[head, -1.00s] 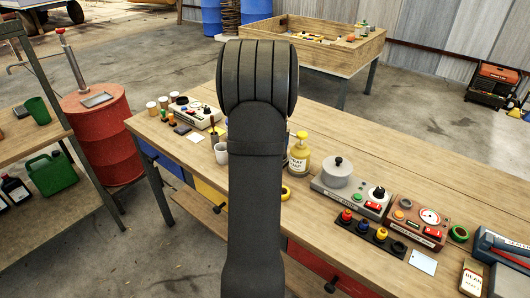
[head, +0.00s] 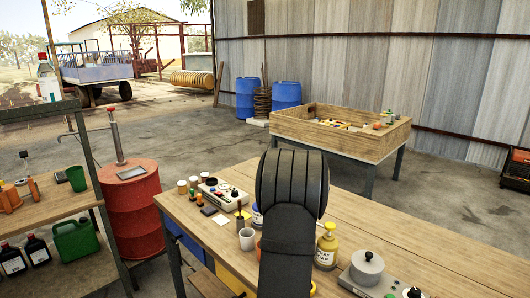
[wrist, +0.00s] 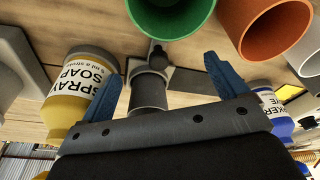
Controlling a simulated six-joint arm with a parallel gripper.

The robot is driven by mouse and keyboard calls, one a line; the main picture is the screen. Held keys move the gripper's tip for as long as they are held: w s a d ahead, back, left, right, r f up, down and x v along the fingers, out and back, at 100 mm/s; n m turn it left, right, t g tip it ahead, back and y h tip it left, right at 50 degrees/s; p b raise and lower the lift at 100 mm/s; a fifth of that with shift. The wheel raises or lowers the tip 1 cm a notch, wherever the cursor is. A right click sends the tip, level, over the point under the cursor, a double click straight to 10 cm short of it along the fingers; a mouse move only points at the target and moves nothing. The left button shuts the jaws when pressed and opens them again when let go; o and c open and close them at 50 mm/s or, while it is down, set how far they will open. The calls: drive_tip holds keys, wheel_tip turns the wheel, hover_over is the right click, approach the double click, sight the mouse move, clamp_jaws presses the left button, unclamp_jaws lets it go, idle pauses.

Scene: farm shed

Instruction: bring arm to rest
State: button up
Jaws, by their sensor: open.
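My arm stands upright in the middle of the head view, over the near edge of the wooden workbench (head: 420,235); it hides my gripper there. In the wrist view my gripper (wrist: 162,67) shows two blue fingers spread apart, with nothing pinched between them. A grey and black cylindrical part (wrist: 149,88) shows between the fingers, apart from both. A yellow spray soap bottle (wrist: 70,95) is close beside the left finger; it also stands on the bench in the head view (head: 326,250). A white and blue labelled bottle (wrist: 270,100) is beyond the right finger.
Green (wrist: 170,12) and orange (wrist: 262,25) cups are close above the fingers in the wrist view. On the bench are a white mug (head: 247,240) and control boxes (head: 222,194). A red drum (head: 131,205) and shelf (head: 70,278) stand left; a wooden crate table (head: 340,145) stands behind.

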drive_tip(key=shift+f, duration=0.75)
wheel_tip(320, 180, up, 8)
drive_tip(key=shift+f, duration=0.1)
wheel_tip(320, 180, down, 8)
drive_tip(key=shift+w+a, duration=0.9)
drive_tip(key=shift+a, duration=0.05)
drive_tip(key=shift+w+a, duration=0.2)
drive_tip(key=shift+w, duration=0.1)
idle(0.3)
